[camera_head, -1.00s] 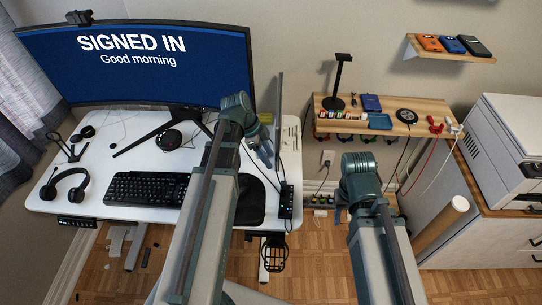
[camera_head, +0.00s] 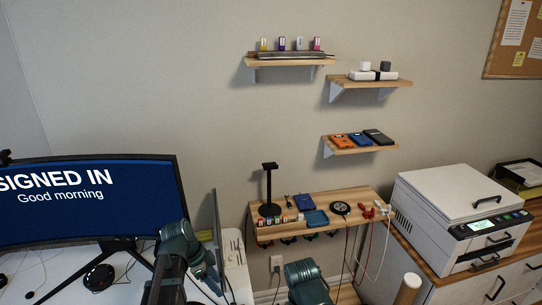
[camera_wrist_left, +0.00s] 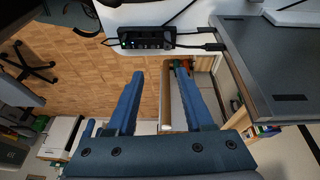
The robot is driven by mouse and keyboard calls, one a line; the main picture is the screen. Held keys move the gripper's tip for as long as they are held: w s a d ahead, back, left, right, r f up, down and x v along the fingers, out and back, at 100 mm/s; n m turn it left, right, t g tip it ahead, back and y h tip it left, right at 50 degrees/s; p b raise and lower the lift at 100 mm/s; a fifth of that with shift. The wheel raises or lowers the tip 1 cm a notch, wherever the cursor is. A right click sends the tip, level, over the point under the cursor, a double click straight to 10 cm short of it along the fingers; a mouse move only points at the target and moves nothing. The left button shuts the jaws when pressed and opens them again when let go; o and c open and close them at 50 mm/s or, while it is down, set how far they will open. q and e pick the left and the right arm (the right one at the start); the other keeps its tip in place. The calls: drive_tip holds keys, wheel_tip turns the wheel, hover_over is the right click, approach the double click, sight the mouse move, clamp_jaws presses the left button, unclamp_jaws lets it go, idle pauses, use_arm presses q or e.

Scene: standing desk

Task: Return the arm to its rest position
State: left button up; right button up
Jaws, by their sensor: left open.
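My left arm comes up from the bottom of the head view, in front of the desk's right end. My left gripper (camera_head: 213,279) is low in that view and only partly seen. In the left wrist view my left gripper (camera_wrist_left: 160,72) shows two blue fingers spread apart with nothing between them. The fingers point toward the desk's edge, where a black hub (camera_wrist_left: 147,39) with cables sits. My right arm (camera_head: 305,278) shows at the bottom of the head view; its gripper is out of view.
The monitor (camera_head: 90,199) stands left of my left arm on the white desk (camera_head: 235,262). A wooden wall shelf (camera_head: 292,229) with small items is behind the arms. A printer (camera_head: 450,217) stands on a cabinet at right. Wooden floor (camera_wrist_left: 75,75) shows in the wrist view.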

use_arm(q)
drive_tip(key=s+d+f+n+y, duration=0.1)
drive_tip(key=s+d+n+y, duration=0.4)
drive_tip(key=s+d+n, duration=0.5)
drive_tip(key=s+d, duration=0.2)
drive_tip(key=d, duration=0.2)
drive_tip(key=shift+d+g, duration=0.2)
drive_tip(key=shift+g, duration=0.2)
drive_tip(key=shift+s+a+f, duration=0.1)
